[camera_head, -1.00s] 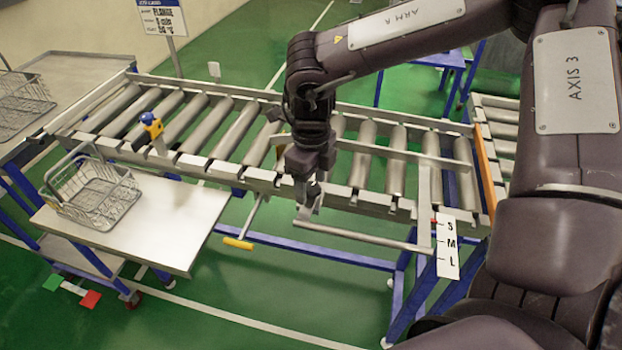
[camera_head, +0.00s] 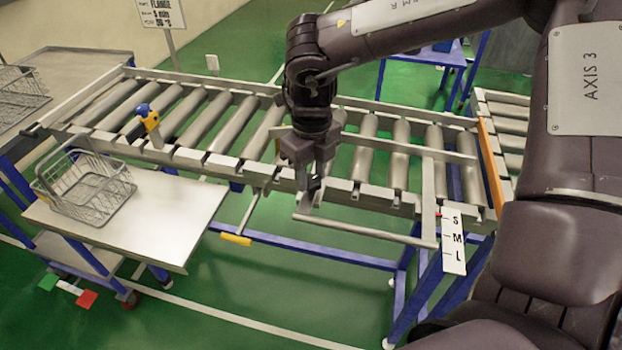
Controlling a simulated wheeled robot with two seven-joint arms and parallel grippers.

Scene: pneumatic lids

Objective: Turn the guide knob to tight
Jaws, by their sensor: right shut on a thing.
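My right gripper (camera_head: 312,186) points down at the front rail of the roller conveyor (camera_head: 340,182), near the left end of a grey guide bar (camera_head: 365,228). Its jaws are shut on a small grey piece that appears to be the guide knob (camera_head: 308,200); the jaws hide most of it, and I cannot read its setting. The guide bar joins an upright arm at the right, beside a white S, M, L scale plate (camera_head: 454,243). A red mark sits near the S. My left gripper is not in view.
A wire basket (camera_head: 85,190) stands on a grey table (camera_head: 160,212) at the left. A blue and yellow device (camera_head: 148,120) is on the conveyor's left part. A yellow-handled lever (camera_head: 236,240) hangs below the front rail.

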